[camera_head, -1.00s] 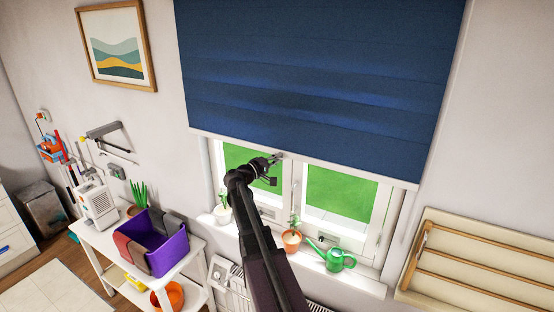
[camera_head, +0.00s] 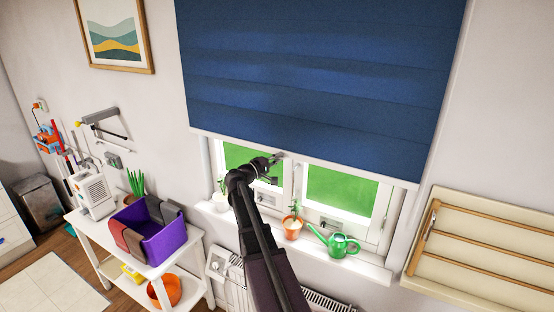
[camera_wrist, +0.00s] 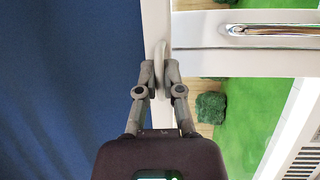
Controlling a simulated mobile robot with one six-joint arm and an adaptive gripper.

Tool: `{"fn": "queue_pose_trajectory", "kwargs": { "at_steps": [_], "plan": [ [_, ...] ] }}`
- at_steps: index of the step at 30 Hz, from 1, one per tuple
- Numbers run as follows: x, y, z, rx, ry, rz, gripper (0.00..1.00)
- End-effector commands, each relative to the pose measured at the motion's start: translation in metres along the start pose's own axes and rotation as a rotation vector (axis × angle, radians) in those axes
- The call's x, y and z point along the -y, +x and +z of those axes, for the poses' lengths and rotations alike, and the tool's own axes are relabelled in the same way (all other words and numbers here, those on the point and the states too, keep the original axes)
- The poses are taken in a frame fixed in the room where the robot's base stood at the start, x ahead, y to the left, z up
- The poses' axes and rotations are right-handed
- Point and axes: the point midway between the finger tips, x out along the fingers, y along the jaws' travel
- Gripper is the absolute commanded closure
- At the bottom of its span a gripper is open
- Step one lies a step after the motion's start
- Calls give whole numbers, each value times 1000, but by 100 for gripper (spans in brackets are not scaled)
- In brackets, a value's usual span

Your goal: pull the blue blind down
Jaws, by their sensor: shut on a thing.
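The blue blind (camera_head: 320,80) hangs over the upper part of the window (camera_head: 340,195), with a white bar (camera_head: 350,171) along its bottom edge. My gripper (camera_head: 276,160) is at the middle of this bar. In the wrist view the blind (camera_wrist: 65,80) fills the left side, and the white bar (camera_wrist: 156,18) runs beside it. A pale pull loop (camera_wrist: 161,58) at the bar sits between the fingertips of my gripper (camera_wrist: 161,75), which is shut on it. The fingers hide part of the loop.
On the sill below stand a potted plant (camera_head: 293,227) and a green watering can (camera_head: 340,245). A radiator (camera_head: 325,303) is under the sill. A wooden drying rack (camera_head: 480,245) is on the right wall. A purple bin (camera_head: 158,237) stands on a white table at left.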

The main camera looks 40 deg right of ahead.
Motion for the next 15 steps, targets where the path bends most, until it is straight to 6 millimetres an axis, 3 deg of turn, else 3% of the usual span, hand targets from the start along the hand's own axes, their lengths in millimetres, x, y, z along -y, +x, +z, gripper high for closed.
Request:
{"fn": "queue_pose_trajectory", "kwargs": {
  "at_steps": [1, 15],
  "plan": [
    [16, -1, 2, 2, 0, -1, 100],
    [82, -9, 5, 2, 0, -1, 100]
  ]
}}
